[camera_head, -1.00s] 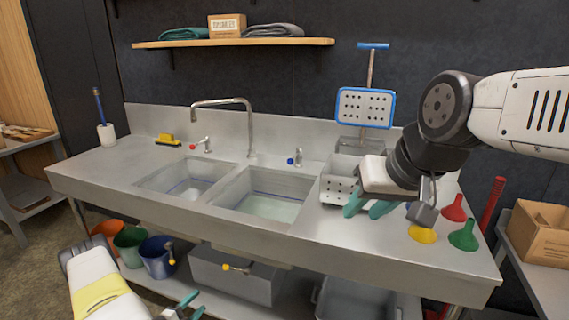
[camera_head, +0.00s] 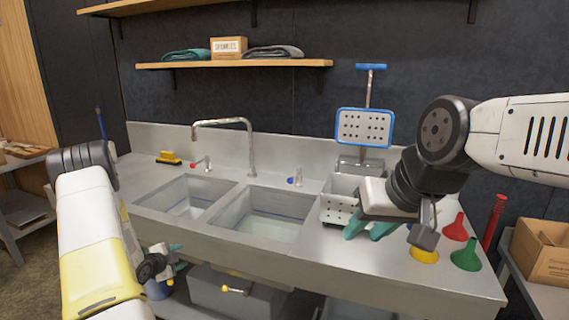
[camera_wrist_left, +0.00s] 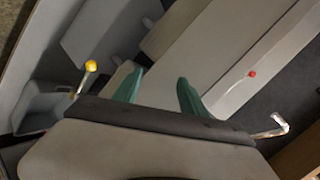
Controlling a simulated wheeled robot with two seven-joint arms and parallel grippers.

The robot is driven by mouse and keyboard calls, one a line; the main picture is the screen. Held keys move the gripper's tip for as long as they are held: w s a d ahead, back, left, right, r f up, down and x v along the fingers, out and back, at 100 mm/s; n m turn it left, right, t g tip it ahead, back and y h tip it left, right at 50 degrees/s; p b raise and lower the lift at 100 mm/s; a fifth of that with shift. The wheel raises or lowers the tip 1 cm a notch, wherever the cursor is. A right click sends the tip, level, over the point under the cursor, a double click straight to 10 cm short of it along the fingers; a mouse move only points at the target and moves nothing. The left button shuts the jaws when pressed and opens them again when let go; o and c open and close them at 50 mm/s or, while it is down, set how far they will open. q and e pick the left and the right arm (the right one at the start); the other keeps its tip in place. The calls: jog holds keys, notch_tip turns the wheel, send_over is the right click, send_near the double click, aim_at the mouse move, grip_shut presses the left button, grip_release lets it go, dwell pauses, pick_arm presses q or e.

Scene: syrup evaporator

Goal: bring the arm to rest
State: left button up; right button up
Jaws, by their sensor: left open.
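My left arm comes in from the left of the head view. Its gripper (camera_head: 172,262) hangs in front of the sink counter's front edge, apart from it. In the left wrist view the two green fingers of the left gripper (camera_wrist_left: 160,90) stand apart with nothing between them. My right arm comes in from the right. Its gripper (camera_head: 370,230) is over the counter at the right of the sinks, in front of a perforated metal basket (camera_head: 338,208). Its green fingers point down and seem apart, with nothing visible between them.
The steel counter (camera_head: 310,262) holds two sinks and a tall faucet (camera_head: 250,150). Red (camera_head: 456,228), green (camera_head: 466,256) and yellow (camera_head: 425,255) funnels stand near the right gripper. A lower shelf carries a metal box with a yellow-knobbed valve (camera_head: 236,290). A cardboard box (camera_head: 545,250) stands far right.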

pick_arm(q)
jog(key=d+r+n+g+y, duration=0.1)
jog(key=d+r+n+y, duration=0.2)
jog(key=r, duration=1.6)
jog(key=s+d+r+n+g, duration=0.1)
jog(key=s+d+r+n, duration=0.45)
jog(key=s+r, duration=0.35)
jog(key=s+d+r+n+g+h, duration=0.1)
jog(key=s+d+r+n, duration=0.1)
jog(key=s+d, duration=0.3)
jog(key=s+d+r+n+g+h, duration=0.1)
jog(key=s+d+r, duration=0.2)
jog(key=s, duration=0.9)
jog(key=s+d+r+n+g+h, duration=0.1)
jog(key=s+d+r+n, duration=0.1)
jog(key=s+d, duration=0.5)
jog(key=shift+s+r+n, duration=0.35)
jog(key=shift+s+r, duration=0.5)
jog(key=shift+s, duration=0.1)
jog(key=shift+w+a, duration=0.1)
